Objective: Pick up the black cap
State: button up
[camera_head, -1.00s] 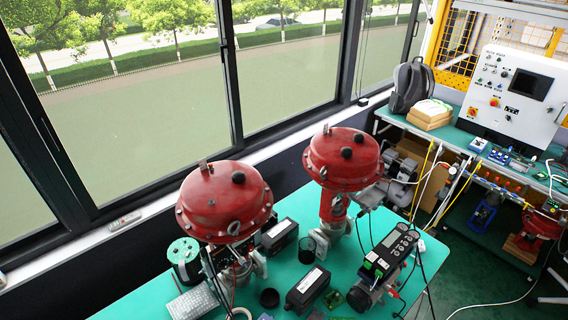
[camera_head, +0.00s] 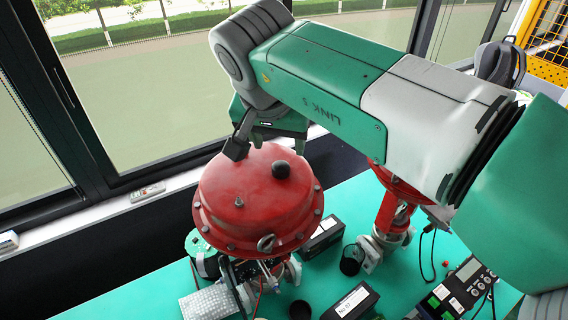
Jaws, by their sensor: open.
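A round black cap (camera_head: 281,169) sits on top of the left red valve dome (camera_head: 250,215). Another round black piece (camera_head: 300,310) lies on the table at the bottom edge of the picture; I cannot tell whether it is a cap too. My gripper (camera_head: 264,142) is open above the far side of the left dome, with a dark finger just up and left of the cap. The cap is in plain view and is not between the fingers. My arm hides most of the second red dome and its top.
The second red valve (camera_head: 392,212) stands to the right on the green table (camera_head: 345,208). Black boxes (camera_head: 352,300), a dark cup (camera_head: 352,259) and a meter with a display (camera_head: 462,285) surround the valves. Windows and a sill lie behind.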

aim_at(280, 164)
jog(key=shift+x, duration=3.9)
jog(key=shift+s+a, duration=0.1)
jog(key=shift+a, duration=0.15)
jog(key=c, duration=1.1)
